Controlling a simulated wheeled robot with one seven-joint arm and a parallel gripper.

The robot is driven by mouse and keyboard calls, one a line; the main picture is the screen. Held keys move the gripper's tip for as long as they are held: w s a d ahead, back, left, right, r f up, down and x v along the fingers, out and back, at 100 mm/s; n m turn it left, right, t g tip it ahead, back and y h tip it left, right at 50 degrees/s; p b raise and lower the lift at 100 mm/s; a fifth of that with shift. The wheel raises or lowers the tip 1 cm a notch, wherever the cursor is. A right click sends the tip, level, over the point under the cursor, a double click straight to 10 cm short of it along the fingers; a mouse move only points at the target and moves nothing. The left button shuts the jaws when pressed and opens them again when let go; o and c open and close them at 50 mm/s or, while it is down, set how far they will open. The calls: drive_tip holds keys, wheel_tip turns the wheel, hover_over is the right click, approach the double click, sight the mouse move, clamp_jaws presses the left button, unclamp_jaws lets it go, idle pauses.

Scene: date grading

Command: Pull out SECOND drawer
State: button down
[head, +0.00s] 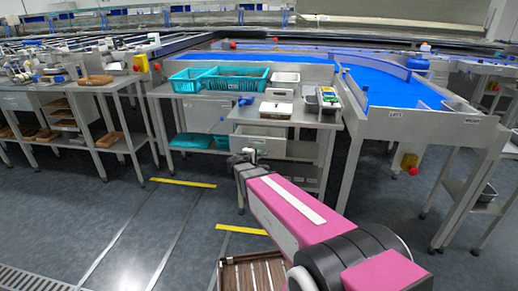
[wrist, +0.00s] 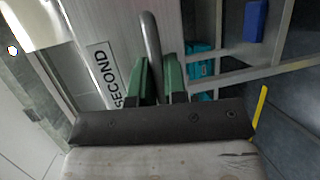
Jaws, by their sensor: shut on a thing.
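The drawer front with the SECOND label (wrist: 106,75) fills the upper left of the wrist view, seen turned on its side. Its grey bar handle (wrist: 151,42) stands between the green fingers of my gripper (wrist: 156,72), which is shut on it. In the head view, the drawer (head: 268,146) is under the right part of the steel workbench, and my gripper (head: 250,154) is at its front. My gripper and wrist hide the handle and part of the front there. How far the drawer is out is hard to tell.
Teal crates (head: 240,78) and a white-lidded tray (head: 275,110) sit on the workbench (head: 205,107). A blue conveyor (head: 385,88) runs at the right on steel legs. A slatted brown crate (head: 252,272) is low in front, by my arm.

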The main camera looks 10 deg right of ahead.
drive_tip(key=s+a, duration=0.3)
drive_tip(key=s, duration=0.6)
drive_tip(key=shift+s, duration=0.15)
drive_tip(key=c, duration=1.2)
unclamp_jaws()
drive_tip(key=v, duration=1)
drive_tip(key=shift+s+a+r, duration=0.1)
drive_tip(key=shift+s+a, duration=0.15)
drive_tip(key=shift+a, duration=0.05)
